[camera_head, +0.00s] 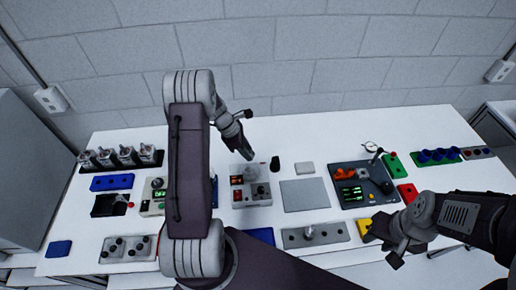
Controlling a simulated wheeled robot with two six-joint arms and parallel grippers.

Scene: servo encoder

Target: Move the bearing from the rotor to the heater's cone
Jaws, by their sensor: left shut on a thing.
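My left gripper (242,140) is above the back middle of the table, behind a grey box with a red display (237,181). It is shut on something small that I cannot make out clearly. The grey box carries a round metal piece (251,172) on top; it may be the heater with its cone, but I cannot be sure. A grey plate (330,233) at the front holds a short upright metal part (308,232), possibly the rotor. No bearing can be told apart at this size. My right gripper (384,240) is at the front right, its jaws unclear.
A dark panel with green displays (348,170) stands right of a bare grey plate (305,194). Motors stand in a rack (122,158) at the back left. A blue-cup rack (438,155) is at the back right. My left arm hides part of the left middle.

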